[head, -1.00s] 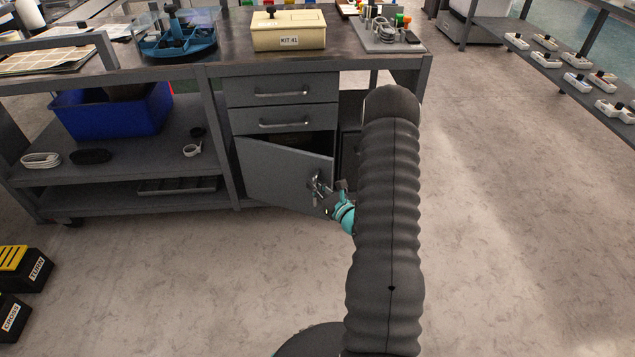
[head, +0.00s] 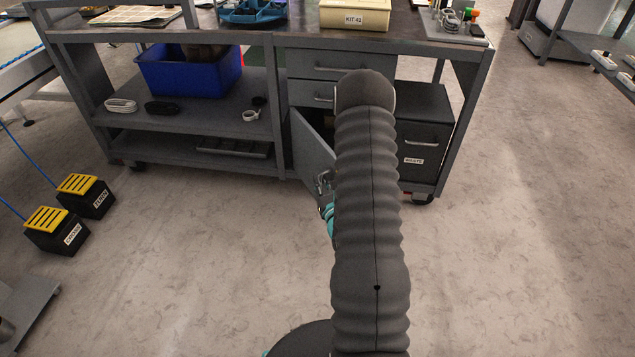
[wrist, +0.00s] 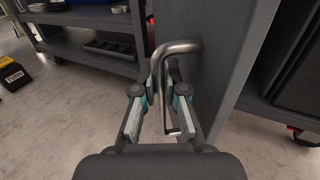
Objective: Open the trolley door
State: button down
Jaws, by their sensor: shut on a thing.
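The grey trolley door (head: 309,156) stands swung out from the trolley, under the drawers, hinged on its left side. Its metal handle (wrist: 184,47) is a bent bar that shows clearly in the wrist view. My gripper (wrist: 160,92) is shut on this handle, with one finger on each side of the bar. In the head view the handle (head: 323,181) shows just left of my arm, and my arm hides most of the gripper and part of the door and its opening.
A dark bin labelled waste (head: 423,135) stands under the trolley at right. A blue crate (head: 190,77) sits on the left shelf. Two black and yellow pedals (head: 56,233) lie on the floor at left. The floor before the trolley is clear.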

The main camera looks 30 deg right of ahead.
jog(key=shift+r, duration=0.1)
dwell(0.3)
jog(key=c, duration=1.5)
grip_release()
jog(key=shift+a, duration=0.15)
jog(key=shift+v, duration=3.7)
jog(key=shift+a, duration=0.1)
